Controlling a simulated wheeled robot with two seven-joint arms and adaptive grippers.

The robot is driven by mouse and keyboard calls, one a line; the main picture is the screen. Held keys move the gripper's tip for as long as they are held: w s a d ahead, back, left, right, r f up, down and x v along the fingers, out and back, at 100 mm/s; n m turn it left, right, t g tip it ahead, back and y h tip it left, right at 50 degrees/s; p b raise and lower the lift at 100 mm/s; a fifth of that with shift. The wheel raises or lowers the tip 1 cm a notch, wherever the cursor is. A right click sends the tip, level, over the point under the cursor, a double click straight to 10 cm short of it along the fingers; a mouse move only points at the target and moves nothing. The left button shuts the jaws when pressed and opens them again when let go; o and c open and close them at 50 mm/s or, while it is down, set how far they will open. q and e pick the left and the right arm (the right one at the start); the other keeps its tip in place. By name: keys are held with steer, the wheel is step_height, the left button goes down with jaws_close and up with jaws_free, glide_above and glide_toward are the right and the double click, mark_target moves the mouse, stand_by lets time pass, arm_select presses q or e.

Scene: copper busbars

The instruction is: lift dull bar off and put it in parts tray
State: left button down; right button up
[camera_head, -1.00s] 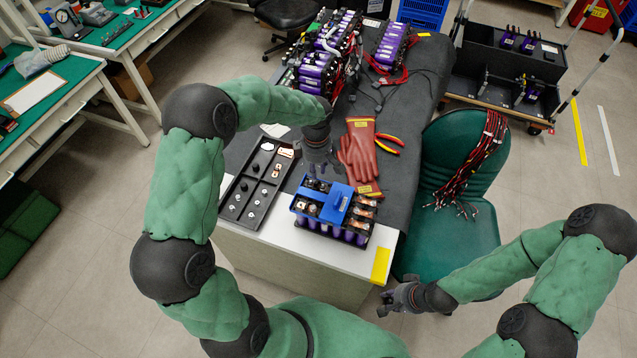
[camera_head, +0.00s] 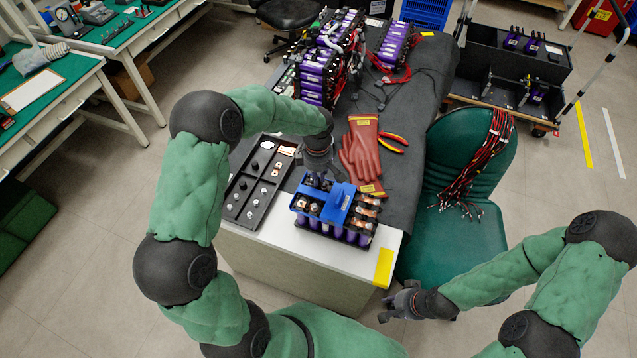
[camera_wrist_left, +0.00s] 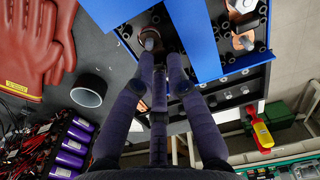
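The battery module with a blue cover (camera_head: 338,204) stands near the front of the table; its blue cover also shows in the left wrist view (camera_wrist_left: 196,35). A brownish, dull-looking bar (camera_wrist_left: 149,42) with a post on it lies beside the cover, partly hidden by my fingers. My left gripper (camera_head: 318,172) is low over the module's back left part. In the left wrist view its fingers (camera_wrist_left: 157,80) are apart, pointing at that bar. The black parts tray (camera_head: 236,205) lies left of the module. My right gripper (camera_head: 392,303) is open and empty in front of the chair.
Brighter copper bars (camera_wrist_left: 243,40) sit on the module's other side. Red gloves (camera_head: 361,150) and pliers (camera_head: 393,142) lie behind it. The green chair (camera_head: 455,235) stands right of the table. Several small parts lie in the tray.

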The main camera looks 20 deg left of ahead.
arm_select(q)
steer(key=shift+r, duration=0.1)
steer(key=shift+r+p, duration=1)
steer(key=shift+r, duration=0.9)
